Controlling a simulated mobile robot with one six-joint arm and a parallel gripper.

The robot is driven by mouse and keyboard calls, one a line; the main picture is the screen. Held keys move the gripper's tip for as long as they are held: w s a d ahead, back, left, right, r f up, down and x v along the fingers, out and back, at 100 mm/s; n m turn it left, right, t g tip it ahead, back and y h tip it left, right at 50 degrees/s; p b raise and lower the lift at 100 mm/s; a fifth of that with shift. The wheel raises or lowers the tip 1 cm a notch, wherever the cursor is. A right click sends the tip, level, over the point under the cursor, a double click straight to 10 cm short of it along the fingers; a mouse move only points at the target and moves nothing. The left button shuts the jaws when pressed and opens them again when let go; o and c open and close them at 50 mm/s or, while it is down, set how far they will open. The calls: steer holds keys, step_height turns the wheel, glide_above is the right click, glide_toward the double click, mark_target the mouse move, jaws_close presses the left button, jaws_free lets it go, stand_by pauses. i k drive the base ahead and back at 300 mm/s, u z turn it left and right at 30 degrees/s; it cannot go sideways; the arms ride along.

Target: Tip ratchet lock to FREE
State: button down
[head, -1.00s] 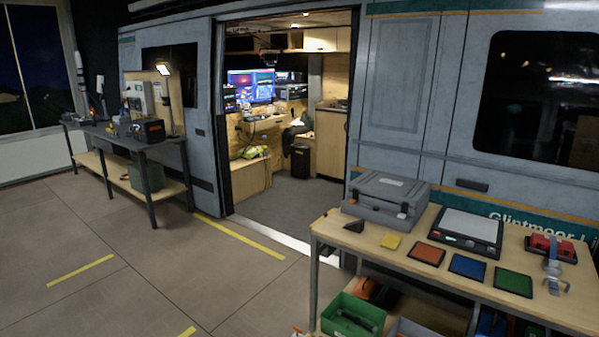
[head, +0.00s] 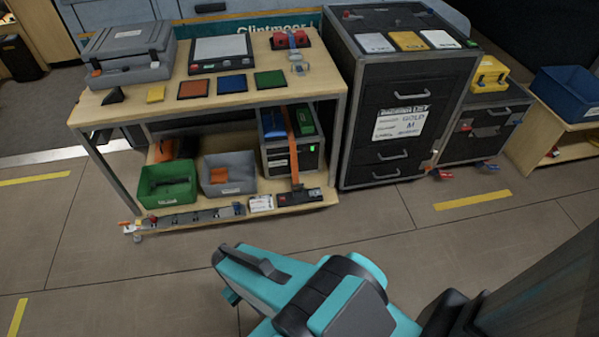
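No FREE marking is readable, so I cannot tell for certain which part is the ratchet lock. An orange strap (head: 293,150) runs down over a dark case (head: 276,158) on the bench's lower shelf. It meets a low black device with a red part (head: 299,197) at the shelf's front edge. On the bench top, a red block (head: 289,40) with a blue band has a grey metal buckle-like piece (head: 298,66) in front of it. My teal and dark arm shows at the bottom centre, in front of the bench and apart from it. My gripper's fingertips cannot be made out.
The wooden bench (head: 140,102) holds a grey case (head: 128,55), a flat panel (head: 221,50) and coloured pads. Green (head: 167,182) and grey (head: 229,174) bins stand below. A tall black drawer cabinet (head: 402,85) stands right of it. Floor (head: 130,255) before the bench is open.

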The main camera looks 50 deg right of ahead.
mark_target(317, 192)
steer(key=u, duration=1)
steer(key=k, duration=0.65)
steer(key=z, duration=0.6)
steer(key=i, duration=1)
steer(key=u, duration=0.1)
